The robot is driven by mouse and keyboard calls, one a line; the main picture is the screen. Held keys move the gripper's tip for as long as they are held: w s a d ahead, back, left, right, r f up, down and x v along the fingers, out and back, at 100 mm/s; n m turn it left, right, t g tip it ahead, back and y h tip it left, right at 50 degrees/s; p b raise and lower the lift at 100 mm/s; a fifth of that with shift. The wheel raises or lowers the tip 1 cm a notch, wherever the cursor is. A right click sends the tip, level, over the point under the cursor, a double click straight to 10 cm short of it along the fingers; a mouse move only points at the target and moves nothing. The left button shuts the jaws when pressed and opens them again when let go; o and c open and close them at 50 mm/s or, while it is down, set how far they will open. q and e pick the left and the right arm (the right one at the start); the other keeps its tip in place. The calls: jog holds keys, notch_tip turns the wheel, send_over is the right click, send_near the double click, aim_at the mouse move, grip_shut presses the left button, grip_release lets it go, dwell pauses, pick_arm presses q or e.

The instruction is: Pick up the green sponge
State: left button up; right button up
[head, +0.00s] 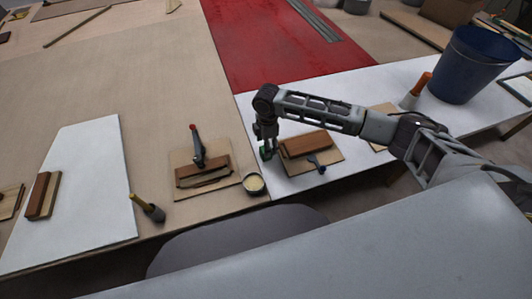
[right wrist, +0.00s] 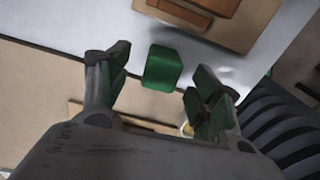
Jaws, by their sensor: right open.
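The green sponge (right wrist: 162,68) is a small block on the white surface, in the right wrist view. It lies between and slightly beyond the fingertips, with a gap on each side. My right gripper (right wrist: 158,78) is open and has green finger pads. In the head view my right gripper (head: 267,146) points down at the left end of the white board, beside a wooden block. There, I cannot clearly separate the sponge from the green pads. My left gripper is not in view.
A brown wooden block (head: 306,143) on a plywood piece lies just right of the gripper. A small round tin (head: 254,183) stands close in front. A clamp (head: 198,148) stands by wooden blocks to the left. A blue bucket (head: 468,68) is far right.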

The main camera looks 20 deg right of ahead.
jog(key=shift+f, duration=0.1)
jog(key=shift+s+a+f, duration=0.1)
jog(key=shift+f, duration=1.15)
jog(key=shift+s+f, duration=0.1)
jog(key=shift+f, duration=1.15)
jog(key=c, duration=0.9)
